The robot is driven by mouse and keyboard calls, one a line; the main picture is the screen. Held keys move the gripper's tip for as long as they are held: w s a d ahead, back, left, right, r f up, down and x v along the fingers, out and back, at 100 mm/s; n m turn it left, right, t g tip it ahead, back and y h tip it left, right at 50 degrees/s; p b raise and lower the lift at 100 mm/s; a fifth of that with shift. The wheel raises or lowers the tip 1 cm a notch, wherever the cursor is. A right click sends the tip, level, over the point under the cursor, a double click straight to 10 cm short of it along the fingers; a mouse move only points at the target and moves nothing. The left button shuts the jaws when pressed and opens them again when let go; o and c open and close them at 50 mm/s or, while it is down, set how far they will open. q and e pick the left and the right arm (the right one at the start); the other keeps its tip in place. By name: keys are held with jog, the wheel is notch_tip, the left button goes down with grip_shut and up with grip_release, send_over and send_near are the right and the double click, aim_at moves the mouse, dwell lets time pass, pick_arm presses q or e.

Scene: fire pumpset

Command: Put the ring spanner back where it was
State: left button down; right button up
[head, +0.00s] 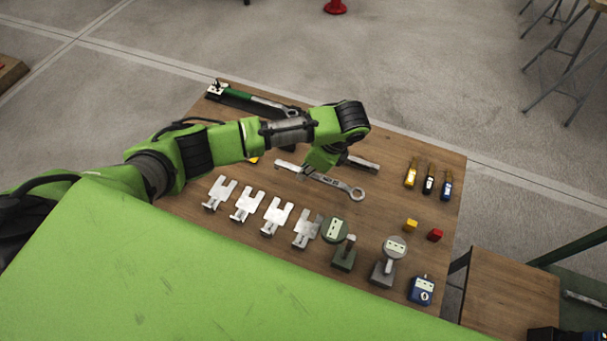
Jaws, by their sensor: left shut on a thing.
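The ring spanner (340,185) is a long silver tool over the wooden table, with its ring end to the right and its other end to the left. My left gripper (309,171) is shut on the spanner near the middle of its shaft, reaching down from above. The arm hides part of the table behind it. I cannot tell whether the spanner touches the tabletop or is slightly above it. My right gripper is not in view.
A green-handled tool (250,99) lies along the far edge, and a dark bar (361,164) lies behind the spanner. Clear wood lies around the ring end.

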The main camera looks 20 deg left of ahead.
aim_at(304, 182)
pick_arm(q)
jog(key=shift+w+a+f, duration=0.35)
jog(key=shift+f, duration=0.25)
jog(key=shift+w+a+f, duration=0.1)
jog(key=shift+w+f, duration=0.05)
jog(key=shift+f, duration=1.6)
jog(key=shift+f, duration=0.15)
jog(key=c, duration=2)
grip_release()
